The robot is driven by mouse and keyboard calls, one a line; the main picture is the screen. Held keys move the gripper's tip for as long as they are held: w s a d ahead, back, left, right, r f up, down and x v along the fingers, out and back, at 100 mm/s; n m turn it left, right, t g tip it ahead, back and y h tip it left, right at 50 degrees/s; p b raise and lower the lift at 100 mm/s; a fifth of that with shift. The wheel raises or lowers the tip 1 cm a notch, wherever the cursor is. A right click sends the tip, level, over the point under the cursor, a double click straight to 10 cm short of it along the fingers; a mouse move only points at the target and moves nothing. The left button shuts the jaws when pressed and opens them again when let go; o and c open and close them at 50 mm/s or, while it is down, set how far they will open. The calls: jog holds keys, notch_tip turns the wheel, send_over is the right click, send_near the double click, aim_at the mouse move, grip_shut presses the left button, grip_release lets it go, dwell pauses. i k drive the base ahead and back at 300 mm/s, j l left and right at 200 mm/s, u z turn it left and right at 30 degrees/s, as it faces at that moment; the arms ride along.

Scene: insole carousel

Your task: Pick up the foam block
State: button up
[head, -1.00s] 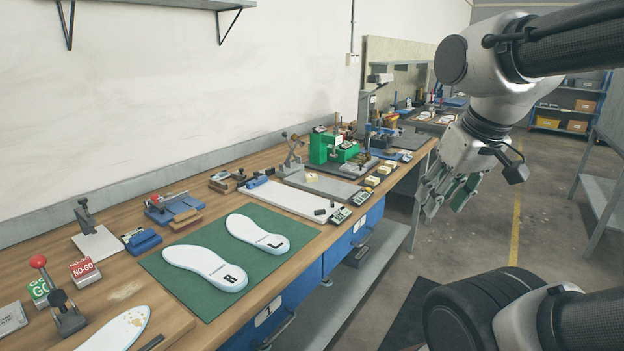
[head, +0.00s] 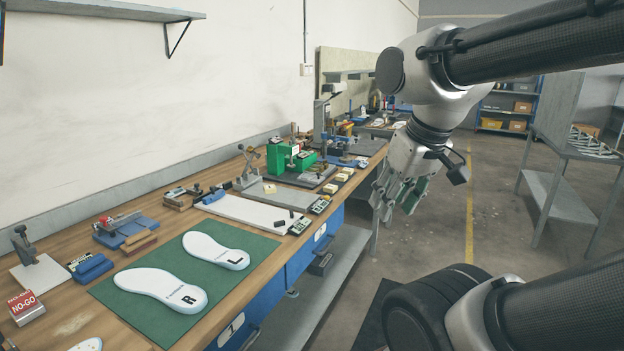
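A small cream block (head: 270,188) that looks like foam lies on a grey plate (head: 297,200) on the workbench. Several similar pale blocks (head: 331,188) stand in a row near the bench's front edge, so I cannot tell for sure which is the foam block. My gripper (head: 398,200) hangs with its fingers pointing down, off the front side of the bench and to the right of the blocks. Its fingers look spread apart, with nothing seen between them.
A green mat (head: 255,262) holds two white insoles marked R (head: 160,287) and L (head: 216,250). A green fixture (head: 290,158) and other tools stand farther along the wooden bench (head: 70,310). A grey stand (head: 560,150) is at the right. Open floor lies between.

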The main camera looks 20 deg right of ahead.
aim_at(268, 188)
jog(key=l+u, duration=0.1)
jog(key=u, duration=0.4)
jog(key=i+l+u, duration=0.25)
jog(key=l, duration=0.2)
jog(key=l+u, duration=0.2)
jog(key=l, duration=0.25)
jog(key=i+l+u, duration=0.25)
jog(key=l, duration=1.65)
jog(key=i+u, duration=0.05)
